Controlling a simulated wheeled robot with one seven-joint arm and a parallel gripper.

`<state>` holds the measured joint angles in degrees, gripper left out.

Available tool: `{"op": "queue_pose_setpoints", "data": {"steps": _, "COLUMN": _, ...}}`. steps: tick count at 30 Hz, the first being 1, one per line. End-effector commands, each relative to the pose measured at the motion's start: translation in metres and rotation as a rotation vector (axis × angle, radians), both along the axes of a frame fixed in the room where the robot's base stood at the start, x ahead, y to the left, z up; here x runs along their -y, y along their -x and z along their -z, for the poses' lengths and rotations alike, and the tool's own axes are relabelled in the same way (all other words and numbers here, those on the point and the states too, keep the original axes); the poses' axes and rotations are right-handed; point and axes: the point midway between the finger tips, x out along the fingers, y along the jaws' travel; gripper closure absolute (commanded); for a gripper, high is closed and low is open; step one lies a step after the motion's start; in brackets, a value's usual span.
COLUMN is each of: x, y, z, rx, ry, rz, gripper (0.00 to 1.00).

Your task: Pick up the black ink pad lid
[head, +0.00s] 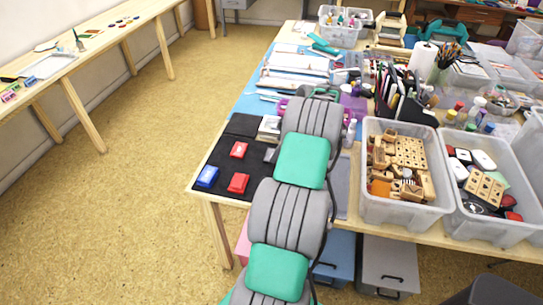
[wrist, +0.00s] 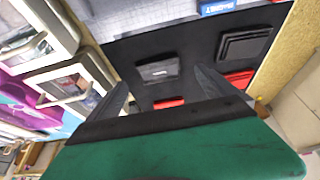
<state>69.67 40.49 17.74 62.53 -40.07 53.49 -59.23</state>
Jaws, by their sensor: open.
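The black ink pad lid (wrist: 158,71), a small dark block with a pale label, lies on the black mat (wrist: 130,50) in the wrist view. My gripper (wrist: 161,80) is open, with one finger at each side of the lid in the picture; I see no contact. A second black square piece (wrist: 245,43) with a recessed middle lies to the right, outside the fingers. In the head view my arm hides the gripper and most of the area around the lid.
On the mat (head: 222,158) in the head view lie a blue pad (head: 207,176) and two red pads, one far (head: 238,149) and one near (head: 238,183). A bin of wooden stamps (head: 372,203) stands right of my arm. White packages (head: 295,82) lie behind on a blue sheet.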

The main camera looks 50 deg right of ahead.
Motion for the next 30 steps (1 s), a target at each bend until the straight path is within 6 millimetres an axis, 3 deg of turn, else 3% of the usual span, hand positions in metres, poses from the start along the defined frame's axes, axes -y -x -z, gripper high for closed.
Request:
{"op": "queue_pose_setpoints", "data": {"steps": 6, "x": -0.005, "y": -0.016, "z": 0.032, "rx": -0.001, "ry": -0.002, "rz": -0.001, "gripper": 0.04}}
{"op": "queue_pose_setpoints", "data": {"steps": 13, "x": -0.005, "y": -0.017, "z": 0.037, "rx": -0.001, "ry": 0.000, "rz": 0.000, "gripper": 0.04}}
{"op": "queue_pose_setpoints", "data": {"steps": 30, "x": -0.006, "y": -0.017, "z": 0.036, "rx": -0.001, "ry": 0.000, "rz": 0.001, "gripper": 0.50}}
